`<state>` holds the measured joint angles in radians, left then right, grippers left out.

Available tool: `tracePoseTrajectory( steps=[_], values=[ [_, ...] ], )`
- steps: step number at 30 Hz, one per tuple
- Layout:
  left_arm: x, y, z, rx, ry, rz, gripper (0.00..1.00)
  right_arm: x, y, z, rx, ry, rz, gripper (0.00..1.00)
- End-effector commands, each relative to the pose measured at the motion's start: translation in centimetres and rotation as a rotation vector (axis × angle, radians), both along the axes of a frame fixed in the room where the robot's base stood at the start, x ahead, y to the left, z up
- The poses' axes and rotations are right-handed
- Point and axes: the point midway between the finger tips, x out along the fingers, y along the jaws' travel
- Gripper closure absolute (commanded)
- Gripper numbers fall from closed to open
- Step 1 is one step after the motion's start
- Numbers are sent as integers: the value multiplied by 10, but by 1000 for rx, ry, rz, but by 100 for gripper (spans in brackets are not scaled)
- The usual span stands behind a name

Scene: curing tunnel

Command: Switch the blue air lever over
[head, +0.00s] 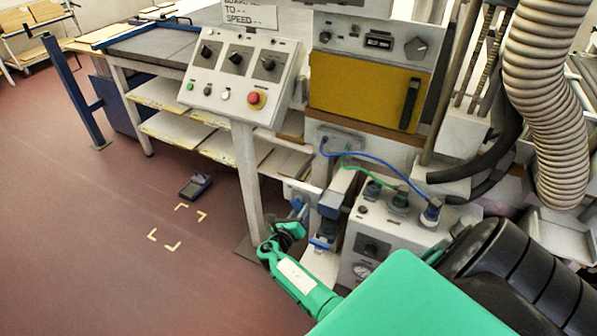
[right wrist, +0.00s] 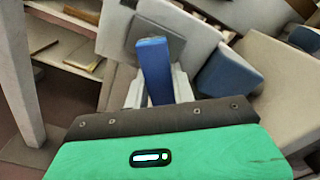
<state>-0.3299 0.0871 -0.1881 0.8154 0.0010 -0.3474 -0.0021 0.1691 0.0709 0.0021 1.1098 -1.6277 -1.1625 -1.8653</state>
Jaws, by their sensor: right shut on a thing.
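The blue air lever (right wrist: 153,68) stands up in the middle of the right wrist view, in front of a grey plate (right wrist: 172,35). In the head view the lever (head: 298,204) shows only as a small blue piece by the plate. My right gripper (head: 294,221) reaches it from the front, at the end of my green arm. In the right wrist view the pale fingers (right wrist: 156,92) are shut on the lever, one on each side. Its lower part is hidden by the fingers and the dark wrist edge. My left gripper is not in view.
A blue block (right wrist: 228,73) sits close right of the lever. A grey box with hoses (head: 385,232) stands right of my gripper. The control panel post (head: 247,180) is close on the left. A dark device (head: 195,187) lies on the otherwise open floor at left.

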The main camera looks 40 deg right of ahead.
Motion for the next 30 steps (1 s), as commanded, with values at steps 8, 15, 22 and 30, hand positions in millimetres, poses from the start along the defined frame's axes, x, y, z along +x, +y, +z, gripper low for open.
tracePoseTrajectory(
  steps=[8,15,22,30],
  values=[
    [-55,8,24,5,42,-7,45,-4,-4,16,-102,236,0,100],
    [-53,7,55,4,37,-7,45,-8,-5,22,-189,446,-1,100],
    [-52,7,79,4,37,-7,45,-10,-6,26,-267,632,-2,100],
    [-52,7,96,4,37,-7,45,-11,-6,29,-334,796,-1,100]
  ],
)
